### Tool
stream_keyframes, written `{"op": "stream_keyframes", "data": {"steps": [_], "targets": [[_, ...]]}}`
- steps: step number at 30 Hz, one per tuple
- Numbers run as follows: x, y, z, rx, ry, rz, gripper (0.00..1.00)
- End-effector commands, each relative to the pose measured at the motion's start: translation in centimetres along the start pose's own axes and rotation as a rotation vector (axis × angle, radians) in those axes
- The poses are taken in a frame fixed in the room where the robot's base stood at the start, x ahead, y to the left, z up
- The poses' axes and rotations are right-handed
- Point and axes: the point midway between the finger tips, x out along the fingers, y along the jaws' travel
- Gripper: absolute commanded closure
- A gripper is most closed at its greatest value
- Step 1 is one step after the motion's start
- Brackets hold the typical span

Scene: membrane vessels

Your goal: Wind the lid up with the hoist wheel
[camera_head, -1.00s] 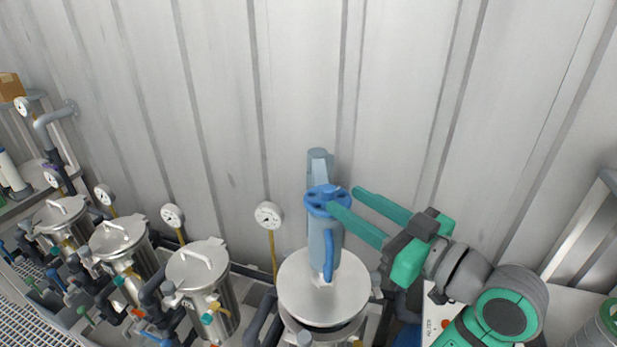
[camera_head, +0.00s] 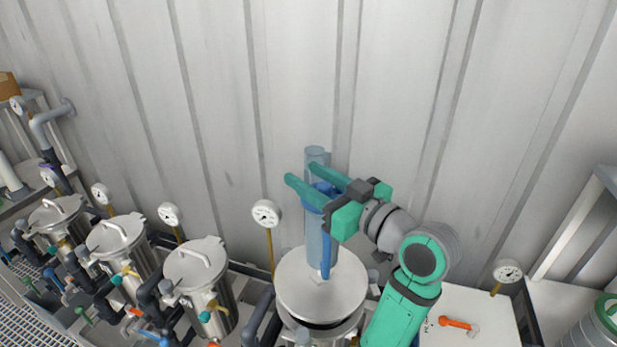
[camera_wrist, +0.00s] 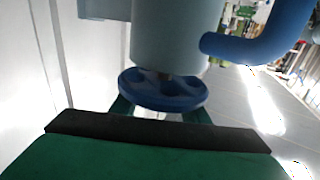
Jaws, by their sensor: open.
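The blue hoist wheel (camera_head: 321,192) is at the top of the blue-grey hoist column (camera_head: 316,235), partly hidden by my gripper. My gripper (camera_head: 300,173) is open, with one green finger on each side of the wheel and the tips reaching past it. In the wrist view the wheel (camera_wrist: 163,92) is close in front of the palm, and the fingers show only partly beyond it. Whether they touch the wheel I cannot tell. The round steel lid (camera_head: 320,288) hangs level below the column, with a dark gap between it and its vessel. A blue curved handle (camera_head: 325,256) stands above the lid.
Several closed steel vessels (camera_head: 196,270) with pipes and gauges stand in a row to the left. A gauge (camera_head: 267,213) is just left of the column. The corrugated wall (camera_head: 220,110) is close behind.

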Motion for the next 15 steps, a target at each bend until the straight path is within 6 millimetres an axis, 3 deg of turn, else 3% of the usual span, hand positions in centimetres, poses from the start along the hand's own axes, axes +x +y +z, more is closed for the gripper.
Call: {"op": "stream_keyframes", "data": {"steps": [4, 9, 15], "targets": [[-0.12, 0.11, -0.01, 0.000, 0.000, 0.002, 0.59], [0.20, -0.21, -0.01, 0.000, 0.000, -0.005, 1.00], [0.60, -0.59, 0.00, 0.001, -0.001, -0.023, 1.00]]}}
